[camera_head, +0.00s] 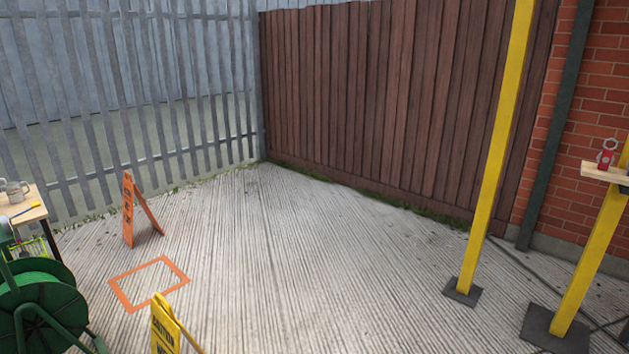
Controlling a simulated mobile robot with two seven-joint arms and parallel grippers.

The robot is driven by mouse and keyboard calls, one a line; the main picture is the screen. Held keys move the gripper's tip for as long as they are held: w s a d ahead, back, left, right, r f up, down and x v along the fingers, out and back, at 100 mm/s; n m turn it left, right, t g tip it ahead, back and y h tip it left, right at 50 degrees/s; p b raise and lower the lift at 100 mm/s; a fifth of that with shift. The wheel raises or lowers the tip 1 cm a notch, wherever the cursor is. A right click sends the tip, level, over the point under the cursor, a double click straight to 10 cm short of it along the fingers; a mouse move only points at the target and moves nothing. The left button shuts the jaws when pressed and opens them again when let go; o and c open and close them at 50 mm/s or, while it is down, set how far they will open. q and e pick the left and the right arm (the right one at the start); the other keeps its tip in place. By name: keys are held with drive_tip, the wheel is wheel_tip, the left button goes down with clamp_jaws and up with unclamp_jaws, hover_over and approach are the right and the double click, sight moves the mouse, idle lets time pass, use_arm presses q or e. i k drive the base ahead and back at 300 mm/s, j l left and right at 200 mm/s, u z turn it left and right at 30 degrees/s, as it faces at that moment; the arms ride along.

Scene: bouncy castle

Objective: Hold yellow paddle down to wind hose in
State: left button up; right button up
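A green hose reel (40,305) stands at the lower left, cut off by the left and bottom picture edges. I see its round side and part of its frame. I cannot make out a yellow paddle on the part of the reel that shows, nor a loose length of hose on the ground. Neither my left nor my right gripper is in view.
A wooden table (30,212) with metal mugs is behind the reel. An orange sign (128,208), an orange floor square (120,293) and a yellow caution sign (163,328) stand nearby. Yellow posts (492,150) rise at right. The middle ground is clear.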

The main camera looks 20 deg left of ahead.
sight(37, 203)
drive_tip(key=i+u, duration=0.2)
drive_tip(key=u, duration=0.2)
drive_tip(key=i+u, duration=0.2)
drive_tip(key=u, duration=0.2)
drive_tip(key=i+l+u, duration=0.2)
drive_tip(key=u, duration=0.2)
drive_tip(key=i+l+u, duration=0.2)
drive_tip(key=u, duration=0.25)
drive_tip(key=i+l+u, duration=0.15)
drive_tip(key=u, duration=0.25)
drive_tip(key=i+l+u, duration=0.2)
drive_tip(key=l+u, duration=0.25)
drive_tip(key=i+l+u, duration=0.2)
drive_tip(key=l, duration=0.2)
drive_tip(key=z, duration=0.6)
drive_tip(key=i+l+z, duration=0.1)
drive_tip(key=l, duration=0.3)
drive_tip(key=i+l+z, duration=0.15)
drive_tip(key=l, duration=0.2)
drive_tip(key=i+l+z, duration=0.1)
drive_tip(key=l, duration=0.25)
drive_tip(key=i+l+z, duration=0.1)
drive_tip(key=l, duration=0.25)
drive_tip(key=i, duration=0.1)
